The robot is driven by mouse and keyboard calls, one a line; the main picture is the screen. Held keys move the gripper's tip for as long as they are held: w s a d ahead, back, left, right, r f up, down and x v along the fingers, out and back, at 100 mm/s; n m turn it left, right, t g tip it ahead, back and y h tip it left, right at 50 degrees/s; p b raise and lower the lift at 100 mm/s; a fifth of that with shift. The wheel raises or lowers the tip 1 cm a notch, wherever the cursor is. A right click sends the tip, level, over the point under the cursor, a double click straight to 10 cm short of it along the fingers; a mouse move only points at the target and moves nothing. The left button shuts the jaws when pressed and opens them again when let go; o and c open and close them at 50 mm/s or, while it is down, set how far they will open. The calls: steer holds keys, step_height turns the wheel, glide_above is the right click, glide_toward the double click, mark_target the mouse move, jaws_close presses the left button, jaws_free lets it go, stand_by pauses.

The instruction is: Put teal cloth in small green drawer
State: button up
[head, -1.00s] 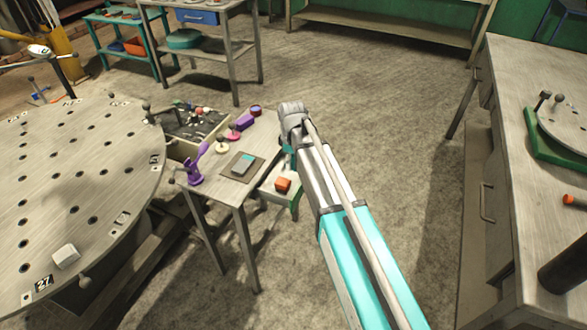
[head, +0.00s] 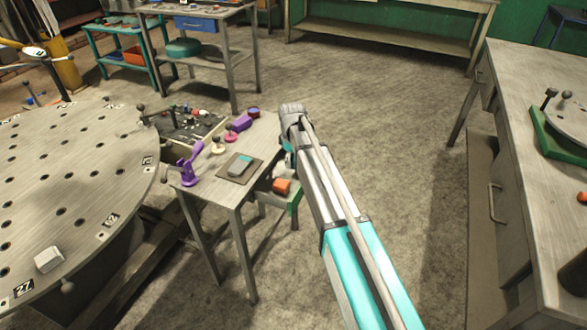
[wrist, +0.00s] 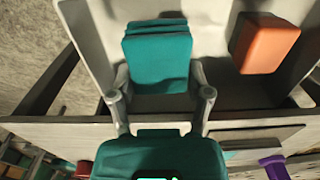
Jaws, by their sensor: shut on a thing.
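My gripper (wrist: 161,92) has its two fingers closed on the sides of the teal cloth (wrist: 157,62), a folded stack. In the wrist view the cloth is over the pulled-out small green drawer (wrist: 87,30); I cannot tell whether it touches the drawer's floor. An orange block (wrist: 265,43) lies in the drawer to the right of the cloth. In the head view the drawer's green front (head: 294,204) shows beside the small table, with the orange block (head: 282,186) inside. My arm hides most of the gripper and cloth there.
The small table (head: 222,193) holds a dark mat with a grey-and-teal item (head: 240,166), a purple tool (head: 188,168) and several small pieces. A round holed table (head: 70,190) stands left, a workbench (head: 525,130) right. Floor between is clear.

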mark_target(292, 172)
steer(key=shift+w+f+b, duration=0.45)
steer(key=shift+f+b, duration=0.35)
steer(key=shift+f, duration=0.05)
steer(key=shift+f+b, duration=1.2)
steer(key=shift+f, duration=0.15)
steer(key=o, duration=1)
steer(key=shift+r, duration=0.2)
step_height(292, 172, up, 12)
steer(key=p, duration=1.2)
